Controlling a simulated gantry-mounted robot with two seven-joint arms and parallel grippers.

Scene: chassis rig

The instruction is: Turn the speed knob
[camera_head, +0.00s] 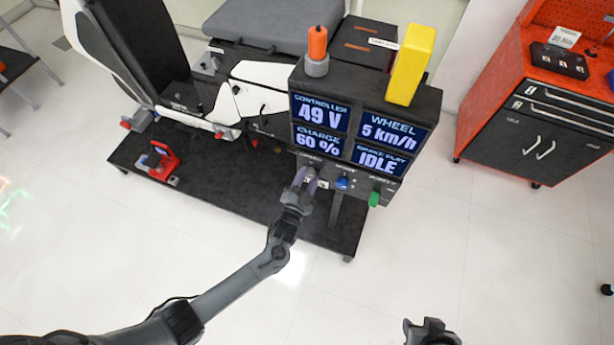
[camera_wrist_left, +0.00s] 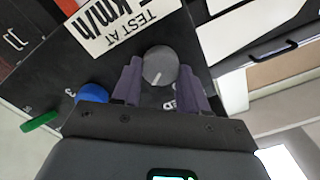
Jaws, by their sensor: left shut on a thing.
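The grey round speed knob (camera_wrist_left: 160,66) with a white pointer line is on the dark panel in the left wrist view. My left gripper (camera_wrist_left: 159,74) has one purple-grey finger on each side of it and is shut on it. In the head view my left gripper (camera_head: 306,178) is at the panel below the screens and mostly hides the knob. The display (camera_head: 352,156) reads 49 V, 5 km/h, 60 % and IDLE. My right gripper (camera_head: 432,332) shows only in part at the bottom edge, away from the panel; its jaws are unclear.
A blue knob (camera_head: 342,182) and a green knob (camera_head: 374,199) are to the right of the gripper. A white label (camera_wrist_left: 122,22) with "TEST AT" and "km/h" is by the knob. An orange tool cabinet (camera_head: 530,120) stands at right. The floor in front is clear.

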